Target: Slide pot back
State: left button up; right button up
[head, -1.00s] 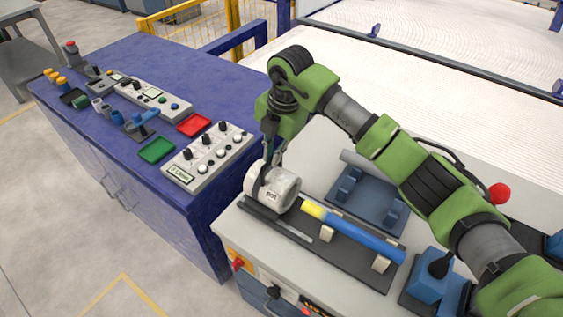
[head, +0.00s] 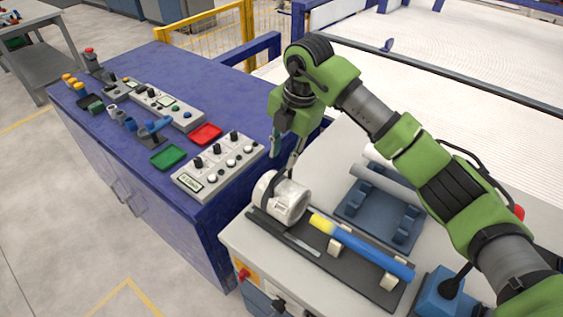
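The white cylindrical pot (head: 287,205) with a printed label lies on its side at the left end of a dark rail (head: 297,240) on the light workbench. A dark curved band shows at its left end. A yellow-and-blue pipe (head: 362,252) lies on cream supports just right of the pot, roughly in line with it. My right gripper (head: 284,164) points down just above the pot's upper left side. Its two fingers look apart, with nothing visible between them. Whether a fingertip touches the pot is unclear. My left gripper is not in view.
A blue cradle (head: 380,215) with grey pipes stands behind the rail. A blue block (head: 440,294) with a black knob is at the front right. The blue cabinet (head: 160,70) at left carries control boxes, a green tray (head: 168,157) and a red tray (head: 206,134).

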notch_tip(320, 180, up, 7)
jog(key=d, duration=0.1)
jog(key=shift+s, duration=0.4)
